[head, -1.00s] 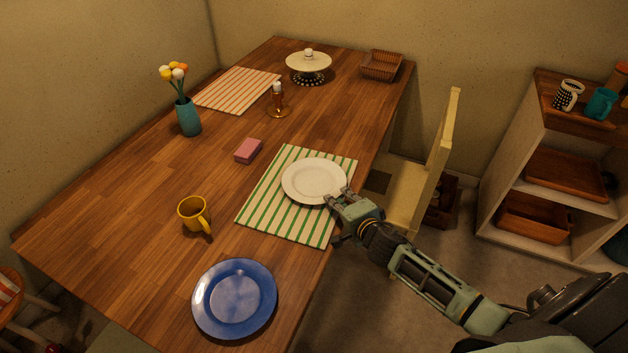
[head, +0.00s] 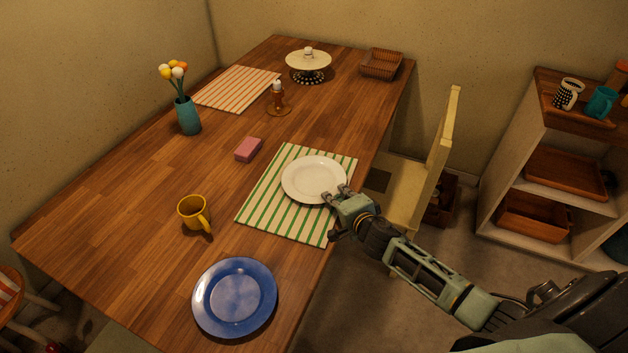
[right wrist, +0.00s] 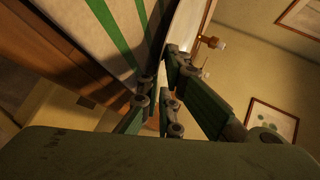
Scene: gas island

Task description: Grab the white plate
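The white plate (head: 314,180) lies on a green-and-white striped placemat (head: 283,217) near the right edge of the wooden table. My right gripper (head: 336,192) is at the plate's near right rim, with its fingertips at or over that rim. In the right wrist view the fingers (right wrist: 160,75) are close together around a pale edge that looks like the plate (right wrist: 187,28). The striped mat (right wrist: 85,30) shows beside them. I cannot tell whether the fingers press on the rim. My left gripper is not in view.
A blue plate (head: 235,298), a yellow mug (head: 194,213) and a pink block (head: 249,149) are on the table (head: 130,230). A vase (head: 188,116), candle holder (head: 278,103) and cake stand (head: 308,61) stand farther back. A pale chair (head: 437,150) is close to my right arm.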

